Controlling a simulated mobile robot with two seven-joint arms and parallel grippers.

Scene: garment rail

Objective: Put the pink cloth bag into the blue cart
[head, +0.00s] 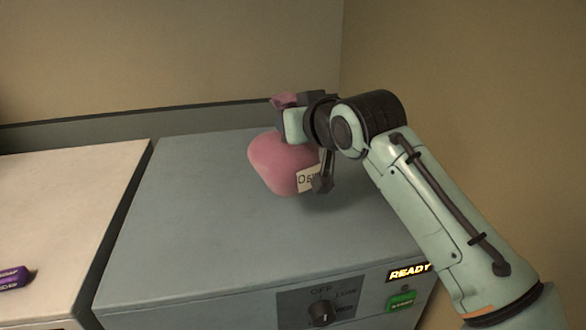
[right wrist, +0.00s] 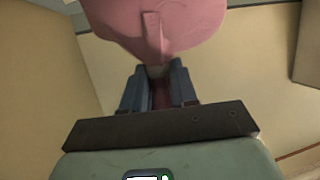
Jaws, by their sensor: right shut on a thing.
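The pink cloth bag (head: 278,163) is at the top of the grey-blue machine, with a small white printed tag (head: 307,179) on its right side. My right gripper (head: 287,110) is at the bag's upper part, and a bit of pink shows above the fingers. In the right wrist view, my right gripper (right wrist: 160,88) is shut on the bag's narrow neck, and the bag's body (right wrist: 165,25) fills the top middle. I cannot tell whether the bag touches the machine top. The blue cart is not in view. My left gripper is not in view.
The grey-blue machine (head: 190,235) has a dial (head: 321,313), a lit READY sign (head: 409,271) and a green button (head: 401,301) on its front. A pale top (head: 60,205) stands to the left, with a purple packet (head: 14,278). Walls close off the back and right.

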